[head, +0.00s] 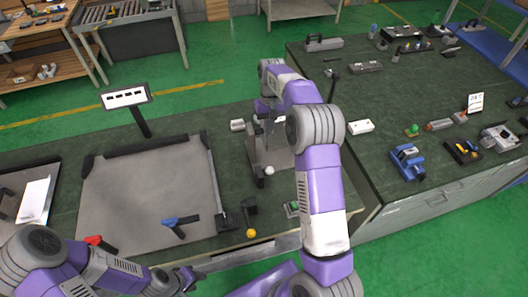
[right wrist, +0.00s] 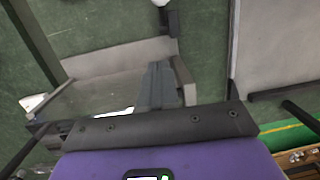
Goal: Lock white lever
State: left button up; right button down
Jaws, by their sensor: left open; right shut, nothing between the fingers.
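The white lever shows as a white round knob (head: 269,170) at the front of a grey bracket-like fixture (head: 253,150) on the green workbench. In the right wrist view, the white knob (right wrist: 162,3) is cut off by the top edge, with a dark stem below it. My right gripper (right wrist: 160,68) is shut and empty, over the fixture and apart from the knob. In the head view my right arm hides part of the fixture's surroundings. My left gripper (head: 187,278) is open and empty at the bottom, in front of the bench.
Left of the fixture lies a large grey plate (head: 150,190) with a blue-handled clamp (head: 180,226) and a red handle (head: 98,242). A yellow-knobbed lever (head: 250,232) and a green button (head: 292,208) sit near the front edge. A second bench (head: 390,110) with several tools stands right.

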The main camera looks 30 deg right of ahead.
aim_at(268, 171)
jog(key=s+a+f, duration=0.1)
jog(key=s+f, duration=0.1)
jog(key=f, duration=0.4)
jog(key=s+a+f+p, duration=0.1)
jog(key=s+f, duration=0.1)
jog(key=f, duration=0.4)
jog(key=shift+a, duration=0.3)
jog(key=shift+s+f, duration=0.1)
